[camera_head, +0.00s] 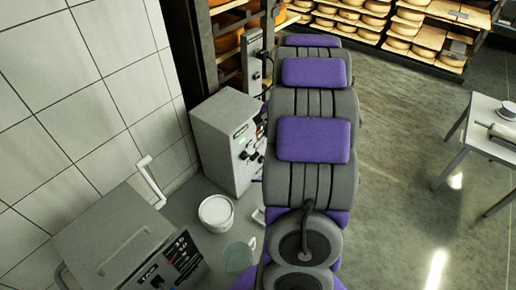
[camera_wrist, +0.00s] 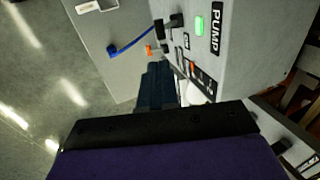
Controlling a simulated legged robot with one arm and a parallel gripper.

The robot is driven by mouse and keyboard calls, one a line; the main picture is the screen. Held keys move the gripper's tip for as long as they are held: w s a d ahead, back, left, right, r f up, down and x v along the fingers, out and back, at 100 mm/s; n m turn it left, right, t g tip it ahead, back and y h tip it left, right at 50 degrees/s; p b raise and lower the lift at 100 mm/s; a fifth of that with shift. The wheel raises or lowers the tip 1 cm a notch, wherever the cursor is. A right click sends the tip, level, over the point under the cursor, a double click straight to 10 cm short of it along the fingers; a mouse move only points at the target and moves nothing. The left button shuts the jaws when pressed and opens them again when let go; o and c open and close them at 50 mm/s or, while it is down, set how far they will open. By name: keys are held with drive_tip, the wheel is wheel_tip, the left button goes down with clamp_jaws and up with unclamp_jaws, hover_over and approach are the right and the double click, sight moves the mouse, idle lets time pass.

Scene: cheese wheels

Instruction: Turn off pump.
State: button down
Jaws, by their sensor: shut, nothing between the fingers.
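The pump (camera_head: 222,135) is a light grey box on the floor beside the tiled wall in the head view. Its control panel faces my arm. In the wrist view the panel carries the label PUMP (camera_wrist: 217,28), a lit green light (camera_wrist: 199,25) and black switches or knobs (camera_wrist: 168,25). A small orange-red part (camera_wrist: 149,50) and a blue lever or cable (camera_wrist: 130,45) show near the panel edge. My gripper (camera_wrist: 158,68) is shut and empty, close to the panel and below the switches in the wrist view. Whether it touches the panel is unclear. My arm hides it in the head view.
A white bucket (camera_head: 216,212) stands on the floor in front of the pump. A grey machine (camera_head: 110,240) with handles is at lower left. Cheese shelves (camera_head: 400,30) stand at the back, a table (camera_head: 485,125) at right. The floor between is clear.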

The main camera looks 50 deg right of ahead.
sight(255, 156)
drive_tip(key=b+x, duration=0.2)
drive_tip(key=x, duration=1.1)
drive_tip(key=shift+a, duration=0.1)
drive_tip(key=shift+w+a+f, duration=0.15)
drive_tip(key=shift+a+f, duration=0.2)
drive_tip(key=shift+f, duration=0.05)
